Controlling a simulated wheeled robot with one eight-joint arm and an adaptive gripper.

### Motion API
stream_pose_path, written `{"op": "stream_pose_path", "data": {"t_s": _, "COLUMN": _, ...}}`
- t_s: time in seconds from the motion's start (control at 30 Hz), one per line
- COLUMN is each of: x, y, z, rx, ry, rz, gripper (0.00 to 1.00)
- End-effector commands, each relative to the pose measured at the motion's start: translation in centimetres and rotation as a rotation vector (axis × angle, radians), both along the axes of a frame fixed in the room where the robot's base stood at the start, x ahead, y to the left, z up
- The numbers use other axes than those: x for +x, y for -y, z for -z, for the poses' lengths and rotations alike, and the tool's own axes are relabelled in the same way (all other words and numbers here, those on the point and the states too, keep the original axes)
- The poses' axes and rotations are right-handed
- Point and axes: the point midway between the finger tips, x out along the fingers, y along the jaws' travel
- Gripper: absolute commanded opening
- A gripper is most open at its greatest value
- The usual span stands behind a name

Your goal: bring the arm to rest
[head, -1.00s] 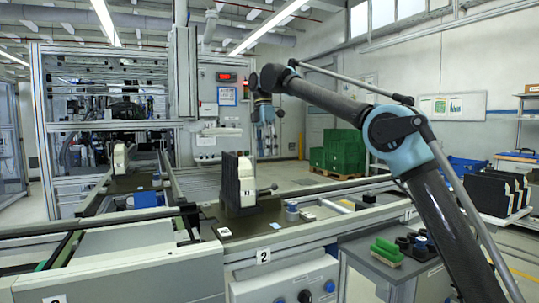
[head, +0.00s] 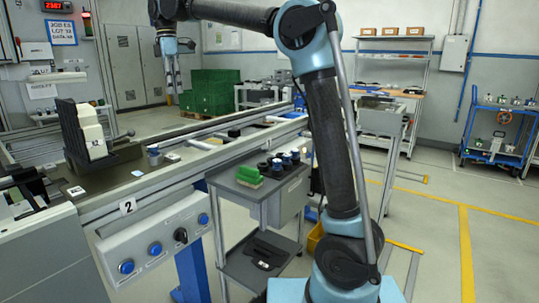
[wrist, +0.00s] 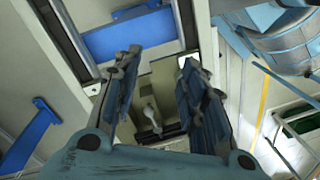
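My arm (head: 333,140) rises from my blue base at the bottom of the head view, bends at a high blue elbow and reaches left. My gripper (head: 173,82) hangs down at the far end of the arm, in the air above the line's far side, as seen in front of the wall left of the green crates. In the wrist view my gripper (wrist: 157,72) shows two blue-grey fingers spread wide apart. Nothing is held between them; a pale surface with a small grey handle-like part shows well below.
The line's rail (head: 170,165) runs diagonally beneath the arm, with a black fixture holding cream blocks (head: 91,130). A grey cart (head: 245,190) carries a green brush (head: 248,175) and dark round parts. Green crates (head: 210,90) stand behind. The floor at right is clear up to a blue trolley (head: 499,130).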

Motion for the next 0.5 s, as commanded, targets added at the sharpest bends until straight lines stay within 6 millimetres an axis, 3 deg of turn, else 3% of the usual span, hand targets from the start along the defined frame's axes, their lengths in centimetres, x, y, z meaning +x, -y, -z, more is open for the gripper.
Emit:
{"op": "stream_pose_path", "data": {"t_s": 0.03, "x": 0.6, "y": 2.2, "z": 0.2, "rx": 0.003, "ry": 0.008, "rz": 0.055, "gripper": 0.39}}
{"op": "stream_pose_path", "data": {"t_s": 0.23, "x": 1.8, "y": 10.0, "z": 1.5, "rx": 0.017, "ry": 0.038, "rz": 0.276, "gripper": 0.39}}
{"op": "stream_pose_path", "data": {"t_s": 0.5, "x": 1.4, "y": 20.3, "z": 4.7, "rx": 0.034, "ry": 0.079, "rz": 0.572, "gripper": 0.39}}
